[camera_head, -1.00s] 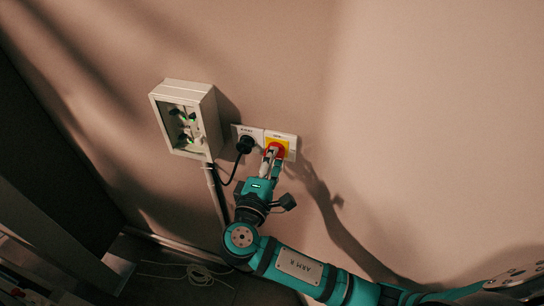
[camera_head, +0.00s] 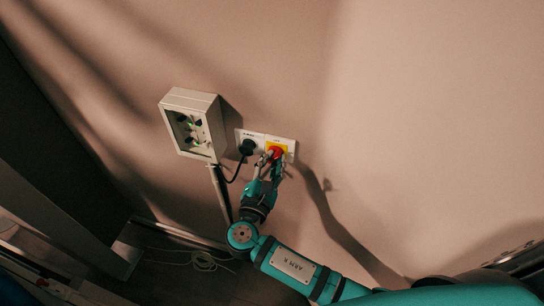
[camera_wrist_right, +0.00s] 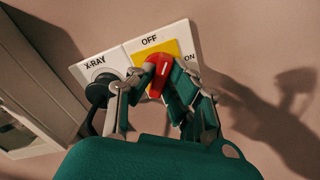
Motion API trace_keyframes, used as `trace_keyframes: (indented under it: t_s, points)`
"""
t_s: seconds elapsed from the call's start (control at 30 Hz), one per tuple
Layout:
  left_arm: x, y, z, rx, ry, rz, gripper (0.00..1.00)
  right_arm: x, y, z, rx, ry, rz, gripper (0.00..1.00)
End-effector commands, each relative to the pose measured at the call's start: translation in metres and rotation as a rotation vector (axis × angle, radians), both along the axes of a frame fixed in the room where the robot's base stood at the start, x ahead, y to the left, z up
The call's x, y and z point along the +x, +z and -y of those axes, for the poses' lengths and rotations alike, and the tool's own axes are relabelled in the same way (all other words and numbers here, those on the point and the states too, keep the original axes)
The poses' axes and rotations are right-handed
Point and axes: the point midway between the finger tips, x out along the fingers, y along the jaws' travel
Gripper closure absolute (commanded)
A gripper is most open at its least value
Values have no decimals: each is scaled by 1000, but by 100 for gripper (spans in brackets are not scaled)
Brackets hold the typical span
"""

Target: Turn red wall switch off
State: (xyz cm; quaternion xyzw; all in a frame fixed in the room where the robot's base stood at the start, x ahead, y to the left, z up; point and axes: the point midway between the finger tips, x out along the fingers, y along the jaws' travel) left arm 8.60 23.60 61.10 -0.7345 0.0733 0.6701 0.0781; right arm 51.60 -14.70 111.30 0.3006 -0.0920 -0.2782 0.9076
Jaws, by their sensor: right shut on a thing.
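The red wall switch (camera_head: 277,152) is a red rotary handle on a yellow square on a white wall plate. In the right wrist view the red handle (camera_wrist_right: 158,76) stands nearly upright in the picture, leaning slightly right. OFF is printed above it and ON to its right. Its upper end lies between the two labels, nearer OFF. My right gripper (camera_head: 270,162) reaches up to it from below. In the wrist view its fingers (camera_wrist_right: 157,88) are on both sides of the handle, shut on it. They hide part of the yellow square. My left gripper is not in view.
A black plug (camera_head: 247,147) with a cable sits in the socket marked X-RAY, close left of the switch. A pale open-fronted wall box (camera_head: 206,105) hangs further left. A pale conduit runs down below it. The wall right of the switch is bare.

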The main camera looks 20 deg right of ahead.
Motion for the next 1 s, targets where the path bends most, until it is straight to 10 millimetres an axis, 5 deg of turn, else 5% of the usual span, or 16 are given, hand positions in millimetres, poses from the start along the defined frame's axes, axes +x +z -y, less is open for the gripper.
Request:
trace_keyframes:
  t_s: [0.5, 1.0]
  points:
    - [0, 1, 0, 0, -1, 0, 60, -1, -3, -1, -372, 2, -257, 100]
    - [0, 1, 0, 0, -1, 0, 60, -1, -3, -1, -533, 4, -367, 100]
